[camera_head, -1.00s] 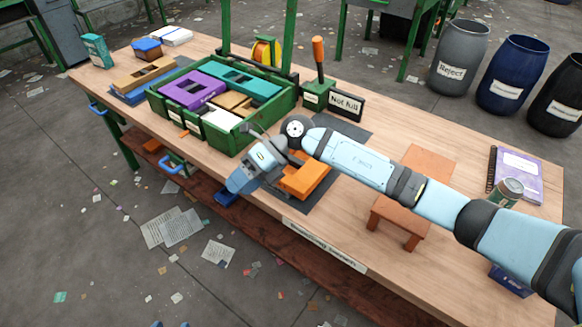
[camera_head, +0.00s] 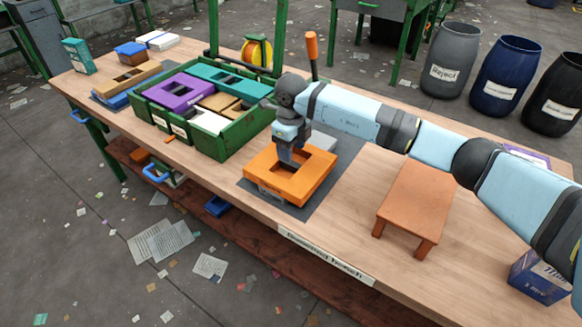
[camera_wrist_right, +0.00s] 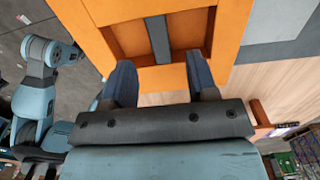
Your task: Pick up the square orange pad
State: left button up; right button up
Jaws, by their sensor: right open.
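The square orange pad (camera_head: 322,172) lies on a dark grey mat (camera_head: 348,150) near the bench's front edge, with a rectangular recess in its middle. My right gripper (camera_head: 288,164) points down over the recess; whether it touches the pad is not clear. In the right wrist view, the orange pad (camera_wrist_right: 232,22) fills the top, with a grey bar across its recess. There my right gripper (camera_wrist_right: 160,78) shows two fingers wide apart, with nothing held between them. My left gripper is not visible.
A green crate (camera_head: 220,146) of coloured pads stands left of the mat. A light grey piece (camera_head: 323,142) lies behind the orange pad. A small brown stand (camera_head: 415,200) is to the right, with bare bench between. An orange-handled stamp (camera_head: 312,48) stands behind.

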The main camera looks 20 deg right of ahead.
aim_at(291, 166)
notch_tip(291, 166, down, 6)
jog(key=shift+r+b, duration=0.1)
jog(key=shift+b, duration=0.25)
grip_shut()
